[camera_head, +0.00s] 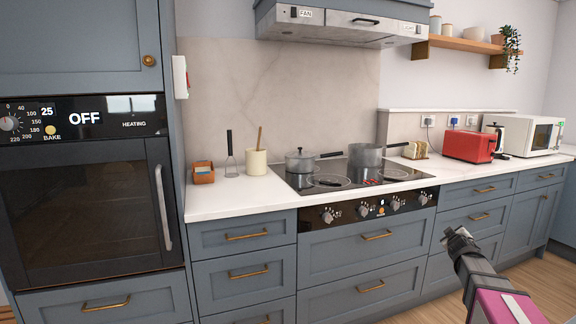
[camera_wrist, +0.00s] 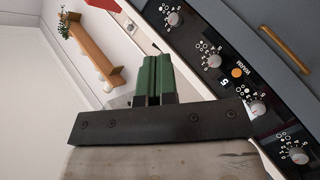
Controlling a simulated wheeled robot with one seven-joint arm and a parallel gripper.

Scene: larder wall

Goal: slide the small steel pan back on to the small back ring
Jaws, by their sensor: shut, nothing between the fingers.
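Two steel pans stand at the back of the black glass hob (camera_head: 345,184) in the head view. The smaller pan (camera_head: 299,164), apparently lidded, is at the back left, its dark handle pointing right. The larger pan (camera_head: 366,158) is to its right, its handle also pointing right. They cover whatever rings lie under them, so I cannot tell the fit. A front left ring (camera_head: 325,182) is visible. My gripper (camera_head: 458,234) is low in front of the drawers, right of the hob, apart from both pans. In the wrist view its green fingers (camera_wrist: 157,76) are together and empty.
The hob's knob panel (camera_head: 365,209) runs along the front edge; its knobs also show in the wrist view (camera_wrist: 213,61). A utensil pot (camera_head: 257,162) stands left of the hob, a toast rack (camera_head: 415,150) and red toaster (camera_head: 471,146) right. The extractor hood (camera_head: 345,25) hangs above.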

